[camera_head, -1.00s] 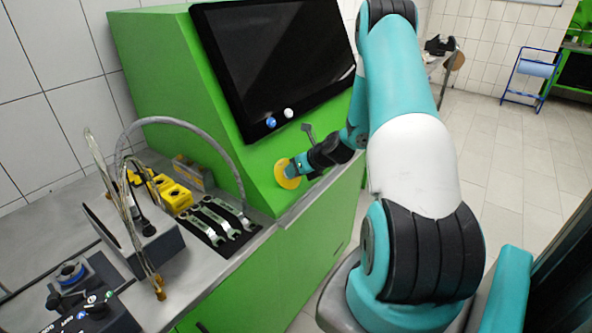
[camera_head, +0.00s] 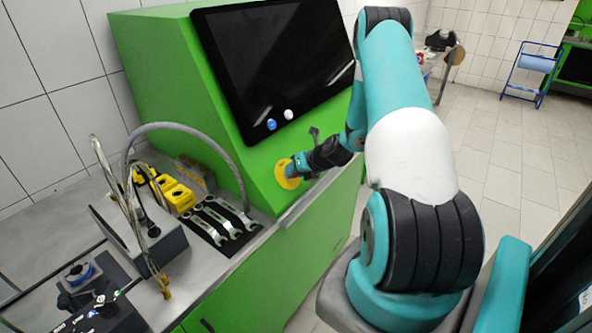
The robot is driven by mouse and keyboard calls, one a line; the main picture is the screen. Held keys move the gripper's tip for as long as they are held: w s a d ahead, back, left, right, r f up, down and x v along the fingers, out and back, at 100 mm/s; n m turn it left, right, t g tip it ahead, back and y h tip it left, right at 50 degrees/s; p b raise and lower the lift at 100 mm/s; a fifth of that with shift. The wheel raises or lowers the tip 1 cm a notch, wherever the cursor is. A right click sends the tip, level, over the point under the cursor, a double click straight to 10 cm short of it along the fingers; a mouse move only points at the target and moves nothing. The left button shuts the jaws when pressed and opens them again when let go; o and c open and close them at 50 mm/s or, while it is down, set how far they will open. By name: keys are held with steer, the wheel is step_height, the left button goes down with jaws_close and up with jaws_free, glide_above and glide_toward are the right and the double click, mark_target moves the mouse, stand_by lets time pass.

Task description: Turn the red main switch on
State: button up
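The main switch shows only as a yellow round plate (camera_head: 284,174) on the sloped green front of the testbench cabinet (camera_head: 262,168), below the black screen. Its red knob is not visible; my gripper covers that spot. My gripper (camera_head: 294,170) is at the yellow plate, reaching in from the right. Its fingers are too small and too covered to tell whether they are open, shut or touching the switch.
The black screen (camera_head: 275,65) with a blue and a white button (camera_head: 289,115) is just above my gripper. A grey hose (camera_head: 185,127) arches over the bench at left. Wrenches (camera_head: 222,222), yellow blocks (camera_head: 178,195) and a grey box (camera_head: 155,243) lie on the bench.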

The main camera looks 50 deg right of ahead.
steer(key=shift+r+m+p, duration=0.15)
steer(key=shift+m+p, duration=0.15)
steer(key=shift+p, duration=0.1)
steer(key=shift+m+p, duration=0.9)
steer(key=shift+m, duration=0.4)
jaws_close()
steer(key=o, duration=1.3)
jaws_free()
